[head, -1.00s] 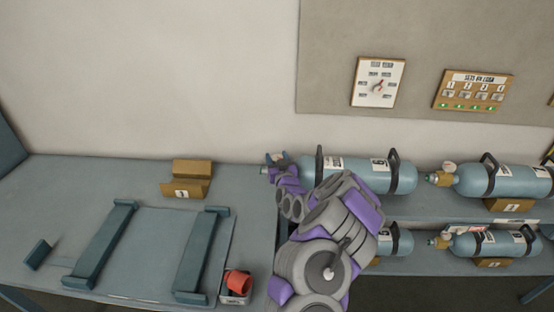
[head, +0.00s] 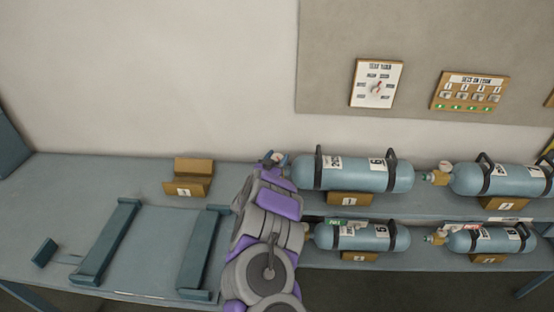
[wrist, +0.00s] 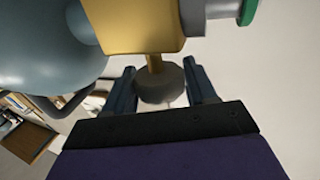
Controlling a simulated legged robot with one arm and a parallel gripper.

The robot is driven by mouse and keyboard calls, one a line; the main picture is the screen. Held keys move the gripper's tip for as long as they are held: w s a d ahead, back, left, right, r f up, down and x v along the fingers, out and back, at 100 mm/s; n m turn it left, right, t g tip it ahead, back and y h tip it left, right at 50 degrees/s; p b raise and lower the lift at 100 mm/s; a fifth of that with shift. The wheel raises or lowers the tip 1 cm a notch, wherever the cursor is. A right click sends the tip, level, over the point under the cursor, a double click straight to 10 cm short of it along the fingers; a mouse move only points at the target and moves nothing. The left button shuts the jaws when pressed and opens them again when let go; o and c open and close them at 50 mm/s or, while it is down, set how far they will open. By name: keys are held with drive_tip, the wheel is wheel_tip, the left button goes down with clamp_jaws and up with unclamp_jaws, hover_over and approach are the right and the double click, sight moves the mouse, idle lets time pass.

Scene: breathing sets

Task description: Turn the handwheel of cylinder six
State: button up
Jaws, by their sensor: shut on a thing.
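The upper left blue-grey cylinder (head: 352,172) lies on its side on a wooden cradle; its end label seems to read 6. In the wrist view its body (wrist: 50,45) is at upper left, with a brass valve (wrist: 135,22) beside it. A dark round handwheel (wrist: 160,86) hangs on the valve's short stem. My gripper (wrist: 162,82) is shut on the handwheel, one finger on each side. In the head view my gripper (head: 273,158) is at the cylinder's left end, where the handwheel is too small to make out.
More cylinders lie right (head: 500,180) and on the lower shelf (head: 362,237). An empty cradle (head: 188,178) and a rack with two dark bars (head: 108,242) stand on the left bench.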

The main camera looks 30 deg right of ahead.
drive_tip(key=m+g+h+b, duration=0.1)
drive_tip(key=m+g+b, duration=0.1)
drive_tip(key=g, duration=0.1)
drive_tip(key=m+g+h+b, duration=0.2)
drive_tip(key=m+g, duration=0.1)
drive_tip(key=g, duration=0.1)
drive_tip(key=shift+w+a+f+g, duration=0.1)
drive_tip(key=shift+w+g, duration=0.05)
drive_tip(key=shift+g, duration=0.15)
drive_tip(key=shift+m+g+b, duration=0.8)
drive_tip(key=shift+m+g, duration=0.8)
drive_tip(key=shift+g, duration=0.7)
drive_tip(key=shift+r+m+g, duration=0.25)
drive_tip(key=shift+m+g, duration=0.55)
drive_tip(key=shift+g, duration=0.5)
drive_tip(key=o, duration=1)
drive_tip(key=shift+f, duration=0.1)
drive_tip(key=shift+c, duration=0.2)
drive_tip(key=shift+f, duration=0.1)
